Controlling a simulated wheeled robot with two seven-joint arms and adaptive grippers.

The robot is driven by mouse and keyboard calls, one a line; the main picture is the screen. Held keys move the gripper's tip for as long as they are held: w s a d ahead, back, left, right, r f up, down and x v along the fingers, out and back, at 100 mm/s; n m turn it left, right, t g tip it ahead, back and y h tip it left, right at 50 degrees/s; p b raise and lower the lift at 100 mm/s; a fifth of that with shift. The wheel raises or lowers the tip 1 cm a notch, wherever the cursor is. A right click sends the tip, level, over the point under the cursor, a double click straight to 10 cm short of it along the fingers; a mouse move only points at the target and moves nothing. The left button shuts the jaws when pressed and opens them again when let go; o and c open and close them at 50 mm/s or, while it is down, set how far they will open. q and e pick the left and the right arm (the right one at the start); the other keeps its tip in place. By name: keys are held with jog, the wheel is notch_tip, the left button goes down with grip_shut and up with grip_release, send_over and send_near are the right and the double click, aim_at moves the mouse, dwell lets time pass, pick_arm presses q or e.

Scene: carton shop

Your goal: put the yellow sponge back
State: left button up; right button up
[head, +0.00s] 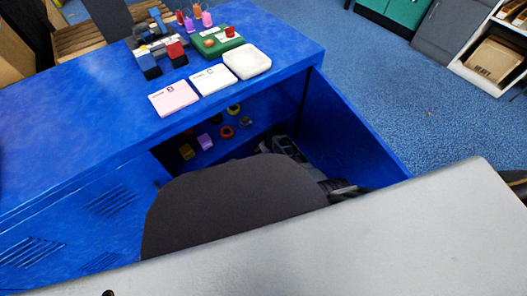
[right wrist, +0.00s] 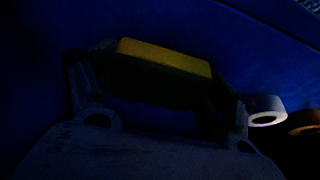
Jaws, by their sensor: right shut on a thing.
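In the right wrist view the yellow sponge (right wrist: 165,58) lies across the jaws of my right gripper (right wrist: 160,88), which is shut on it inside a dark blue space. In the head view a blue cabinet (head: 75,140) has its right door (head: 345,135) open. A small yellow block (head: 186,152) shows inside it; I cannot tell whether this is the held sponge. A dark arm part of mine hides much of the opening and the right fingertips. My left gripper is not in view.
A purple block (head: 205,141), a red ring (head: 227,132) and a yellow ring (head: 234,109) are inside the cabinet. A white roll (right wrist: 265,110) lies close right of my right gripper.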

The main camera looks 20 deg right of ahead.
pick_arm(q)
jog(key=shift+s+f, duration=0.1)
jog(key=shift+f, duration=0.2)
pick_arm(e)
jog(key=shift+f, duration=0.25)
jog(key=o, duration=0.9)
jog(key=shift+o, duration=0.2)
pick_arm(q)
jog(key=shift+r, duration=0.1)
pick_arm(e)
jog(key=shift+r, duration=0.2)
jog(key=shift+p+v, duration=1.8)
jog(key=shift+v, duration=0.45)
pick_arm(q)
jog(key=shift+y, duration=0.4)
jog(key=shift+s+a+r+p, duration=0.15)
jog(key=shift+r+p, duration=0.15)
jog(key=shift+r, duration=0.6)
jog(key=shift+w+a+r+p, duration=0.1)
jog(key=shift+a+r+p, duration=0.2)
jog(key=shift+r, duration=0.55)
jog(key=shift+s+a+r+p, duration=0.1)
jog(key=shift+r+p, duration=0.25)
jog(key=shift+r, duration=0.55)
pick_arm(e)
jog(key=shift+v, duration=1.4)
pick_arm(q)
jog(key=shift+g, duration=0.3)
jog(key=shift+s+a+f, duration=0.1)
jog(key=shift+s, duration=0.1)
